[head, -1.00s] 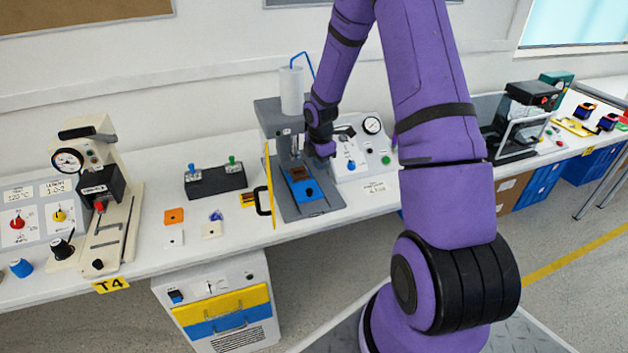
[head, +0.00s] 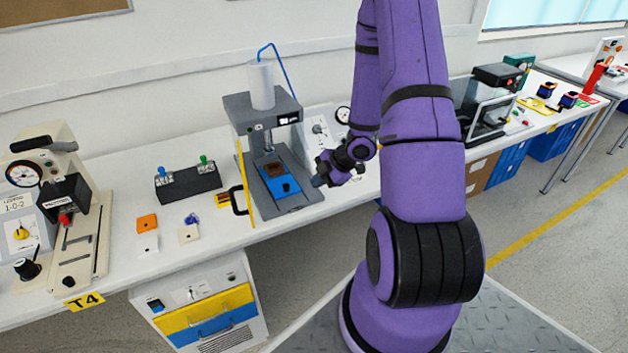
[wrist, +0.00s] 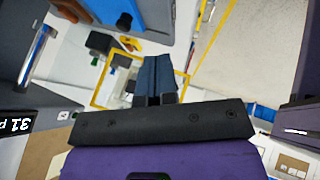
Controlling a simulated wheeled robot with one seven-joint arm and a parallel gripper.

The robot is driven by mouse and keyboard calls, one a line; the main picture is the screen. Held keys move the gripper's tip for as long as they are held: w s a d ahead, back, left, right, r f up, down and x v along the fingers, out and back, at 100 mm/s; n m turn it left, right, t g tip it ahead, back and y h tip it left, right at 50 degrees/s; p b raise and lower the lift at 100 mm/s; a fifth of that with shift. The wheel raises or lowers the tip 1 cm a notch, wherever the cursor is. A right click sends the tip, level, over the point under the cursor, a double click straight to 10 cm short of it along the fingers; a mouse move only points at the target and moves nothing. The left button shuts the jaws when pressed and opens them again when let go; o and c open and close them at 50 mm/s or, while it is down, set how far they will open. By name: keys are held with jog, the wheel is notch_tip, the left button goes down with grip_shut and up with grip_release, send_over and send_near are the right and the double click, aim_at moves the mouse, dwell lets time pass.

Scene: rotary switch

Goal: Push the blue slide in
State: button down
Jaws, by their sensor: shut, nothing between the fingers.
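The blue slide (head: 284,188) lies flat on the grey base of the press (head: 265,115), its front end sticking out toward the front of the bench. A brown piece (head: 272,169) sits at its inner end, under the press head. My gripper (head: 318,182) is shut and empty, just right of the slide's front end and apart from it in the head view. In the wrist view my shut fingers (wrist: 153,72) point toward the bench, and a blue part that looks like the slide (wrist: 127,20) shows at the top. The slide's inner end is partly in shadow.
A yellow-edged guard with a black handle (head: 237,199) stands open left of the press. A grey control box (head: 322,130) with a gauge is to the right, partly behind my arm. Small orange and white pieces lie on the bench to the left.

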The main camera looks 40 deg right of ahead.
aim_at(288, 194)
jog(key=x, duration=0.7)
jog(key=shift+w+a+f, duration=0.1)
jog(key=shift+w+f, duration=0.05)
jog(key=shift+f, duration=0.15)
jog(key=w, duration=0.3)
jog(key=shift+w+f, duration=0.1)
jog(key=shift+w, duration=0.5)
jog(key=shift+w, duration=0.1)
